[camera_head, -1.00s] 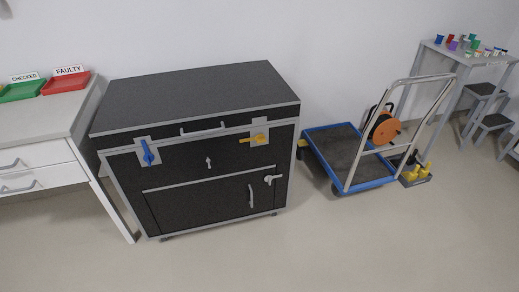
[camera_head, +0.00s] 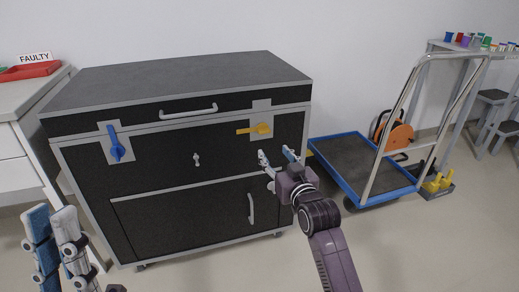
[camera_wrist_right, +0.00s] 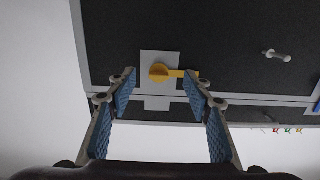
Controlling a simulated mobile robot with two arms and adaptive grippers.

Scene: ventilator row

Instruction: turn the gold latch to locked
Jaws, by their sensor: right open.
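The gold latch (camera_head: 260,129) sits on a grey plate at the upper right of the black chest's (camera_head: 180,160) front. Its handle lies level, pointing left in the head view. In the right wrist view the gold latch (camera_wrist_right: 162,73) is ahead between the fingers, its handle pointing right. My right gripper (camera_head: 278,156) is open and empty, just below and in front of the latch, apart from it as far as I can tell. It also shows in the right wrist view (camera_wrist_right: 162,90). My left gripper (camera_head: 52,225) is at the lower left, fingers close together; its jaw state is unclear.
A blue latch (camera_head: 116,147) points up on the chest's left. A small silver knob (camera_head: 196,159) and a silver lid handle (camera_head: 188,112) sit between. A blue trolley (camera_head: 355,170) stands right of the chest; a white desk (camera_head: 12,130) stands left.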

